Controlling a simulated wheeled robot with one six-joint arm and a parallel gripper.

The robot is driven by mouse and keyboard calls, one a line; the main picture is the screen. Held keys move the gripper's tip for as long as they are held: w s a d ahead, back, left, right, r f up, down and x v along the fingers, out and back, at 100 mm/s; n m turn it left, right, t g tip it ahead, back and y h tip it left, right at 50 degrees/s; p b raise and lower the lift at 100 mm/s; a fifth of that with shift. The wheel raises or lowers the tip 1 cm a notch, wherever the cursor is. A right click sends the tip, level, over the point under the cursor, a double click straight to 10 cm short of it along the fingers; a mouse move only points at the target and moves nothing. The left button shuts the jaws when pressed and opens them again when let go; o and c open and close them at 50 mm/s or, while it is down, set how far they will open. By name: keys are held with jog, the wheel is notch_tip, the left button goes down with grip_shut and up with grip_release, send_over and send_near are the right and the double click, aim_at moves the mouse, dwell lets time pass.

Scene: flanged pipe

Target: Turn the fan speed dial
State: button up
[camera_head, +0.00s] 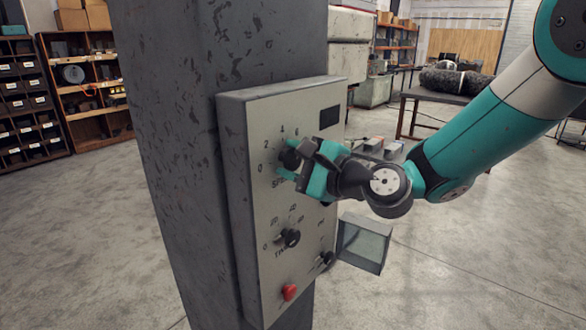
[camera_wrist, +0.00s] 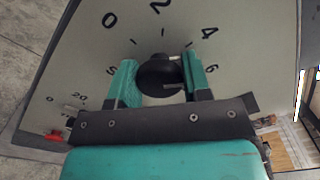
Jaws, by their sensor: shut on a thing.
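A black round dial (camera_head: 289,158) with a scale marked 0, 2, 4, 6 sits at the upper part of a grey control panel (camera_head: 262,200). Its label starts with "SP"; the rest is hidden behind my gripper. In the wrist view the dial (camera_wrist: 160,74) lies between the two teal fingers of my gripper (camera_wrist: 162,80). My gripper (camera_head: 294,166) is shut on the dial from the front right. In the head view the gripper hides part of the dial and some of the scale.
Below are a second black knob (camera_head: 290,238) with its own scale, a third black knob (camera_head: 327,259) and a red button (camera_head: 289,292). The panel is mounted on a scuffed grey column (camera_head: 180,150).

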jog(key=n+b, duration=0.6)
jog(key=shift+f+b, duration=0.3)
jog(key=shift+b, duration=0.1)
jog(key=n+b, duration=0.5)
jog(key=b, duration=0.2)
jog(key=shift+f+n, duration=0.1)
jog(key=shift+n, duration=0.3)
jog(key=n+b, duration=0.6)
jog(key=b, duration=0.2)
jog(key=n+b, duration=0.4)
jog(key=b, duration=0.1)
jog(key=shift+r+n+b, duration=0.25)
jog(key=shift+n+b, duration=0.45)
jog(key=shift+n, duration=0.3)
jog(key=o, duration=0.9)
jog(key=shift+r, duration=0.1)
